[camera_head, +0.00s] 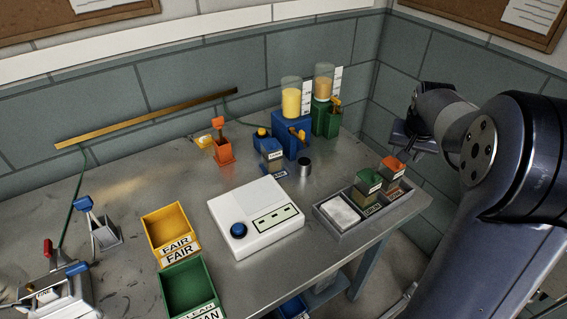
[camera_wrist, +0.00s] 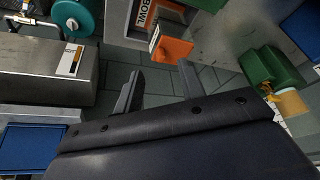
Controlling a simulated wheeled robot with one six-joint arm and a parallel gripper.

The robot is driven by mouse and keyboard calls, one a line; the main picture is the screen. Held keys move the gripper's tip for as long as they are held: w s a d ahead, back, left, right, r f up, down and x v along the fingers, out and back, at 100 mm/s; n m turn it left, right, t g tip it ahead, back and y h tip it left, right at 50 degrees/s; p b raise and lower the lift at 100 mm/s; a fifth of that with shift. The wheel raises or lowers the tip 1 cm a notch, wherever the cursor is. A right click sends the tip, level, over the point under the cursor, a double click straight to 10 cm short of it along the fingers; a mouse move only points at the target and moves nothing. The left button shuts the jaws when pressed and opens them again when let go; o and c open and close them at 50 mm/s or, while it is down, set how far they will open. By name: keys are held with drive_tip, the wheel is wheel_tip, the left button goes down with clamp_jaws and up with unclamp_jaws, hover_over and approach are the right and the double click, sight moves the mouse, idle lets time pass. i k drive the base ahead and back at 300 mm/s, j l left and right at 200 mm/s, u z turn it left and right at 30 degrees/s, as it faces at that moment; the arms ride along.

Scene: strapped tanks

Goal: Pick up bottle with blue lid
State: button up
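The bottle with the blue lid (camera_head: 271,153) stands on the table in the head view, in front of the blue dispenser. It has a clear body with a pale label and appears upright. My gripper (camera_head: 401,139) is raised beyond the table's right side, well apart from this bottle. In the wrist view my gripper (camera_wrist: 160,68) is open, with a gap between its fingers and nothing held. I cannot make out the blue-lidded bottle for certain in the wrist view.
A grey tray (camera_head: 335,228) at the table's right holds a green-lidded bottle (camera_head: 367,181) and an orange-lidded bottle (camera_head: 393,167). A blue dispenser (camera_head: 291,132), green dispenser (camera_head: 325,118), small dark cylinder (camera_head: 304,167) and white box with a blue button (camera_head: 262,217) surround the blue-lidded bottle.

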sight(272, 162)
drive_tip(key=l+u, duration=0.3)
drive_tip(key=l, duration=0.2)
drive_tip(key=l+u, duration=0.3)
drive_tip(key=l, duration=0.25)
drive_tip(key=i+j+u, duration=0.1)
drive_tip(key=i+u, duration=0.15)
drive_tip(key=u, duration=0.25)
drive_tip(key=i+u, duration=0.3)
drive_tip(key=u, duration=0.2)
